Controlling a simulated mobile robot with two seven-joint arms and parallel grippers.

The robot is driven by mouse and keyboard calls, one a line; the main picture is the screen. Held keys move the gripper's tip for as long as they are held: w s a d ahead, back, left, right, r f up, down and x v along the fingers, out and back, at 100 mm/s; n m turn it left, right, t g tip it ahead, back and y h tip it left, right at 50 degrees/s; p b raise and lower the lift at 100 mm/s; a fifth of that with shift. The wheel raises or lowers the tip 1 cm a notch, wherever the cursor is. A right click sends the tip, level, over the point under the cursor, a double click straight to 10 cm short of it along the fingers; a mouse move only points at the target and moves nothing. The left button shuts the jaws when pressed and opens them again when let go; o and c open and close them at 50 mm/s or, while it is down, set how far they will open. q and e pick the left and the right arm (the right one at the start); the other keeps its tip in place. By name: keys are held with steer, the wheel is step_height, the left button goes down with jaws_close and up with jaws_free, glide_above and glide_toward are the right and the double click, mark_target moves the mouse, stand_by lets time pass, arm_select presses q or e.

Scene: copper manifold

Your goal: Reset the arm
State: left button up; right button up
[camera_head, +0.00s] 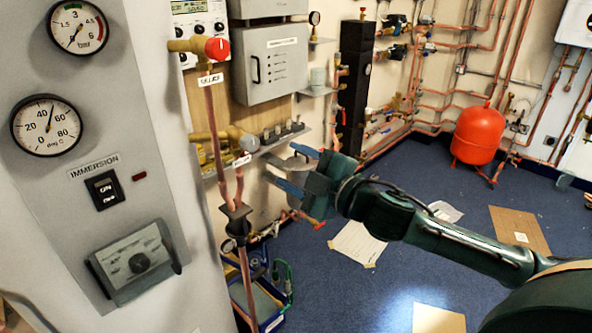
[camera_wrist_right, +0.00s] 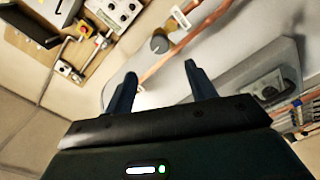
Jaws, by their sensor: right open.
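My right gripper (camera_head: 300,176) shows in the head view at the end of my dark green arm, which comes in from the right. Its two blue fingers point left toward the copper pipes and brass valve and are spread apart with nothing visible between them. In the right wrist view the two fingers of this gripper (camera_wrist_right: 157,88) stand apart and empty. Behind them are a grey panel (camera_wrist_right: 225,62) and a copper pipe (camera_wrist_right: 172,60). In the head view a brass valve with a red knob (camera_head: 216,48) sits above and left of the gripper. My left gripper is not seen.
A grey control panel (camera_head: 75,170) with gauges and an immersion switch stands at the left. A red tank (camera_head: 478,133) stands at the back right. Paper sheets (camera_head: 357,244) and a brown board (camera_head: 519,230) lie on the blue floor. A blue crate (camera_head: 262,300) stands below the pipes.

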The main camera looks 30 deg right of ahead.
stand_by(0.4)
steer(key=s+a+f+m+g+h+p, duration=0.1)
steer(key=s+a+f+m, duration=0.15)
steer(key=f, duration=0.55)
steer(key=s+a+f+m+g, duration=0.2)
steer(key=s+f+m, duration=0.15)
steer(key=f, duration=0.45)
steer(key=s+a+f+m+g+h, duration=0.1)
steer(key=s+a+f+m, duration=0.1)
steer(key=s+f, duration=0.5)
steer(key=s+a+f+m+g, duration=0.2)
steer(key=s+f+m, duration=0.2)
steer(key=s+f, duration=0.3)
steer(key=shift+s+a+f+m+h+p, duration=0.35)
steer(key=shift+s+m+h, duration=0.05)
steer(key=shift+s, duration=0.15)
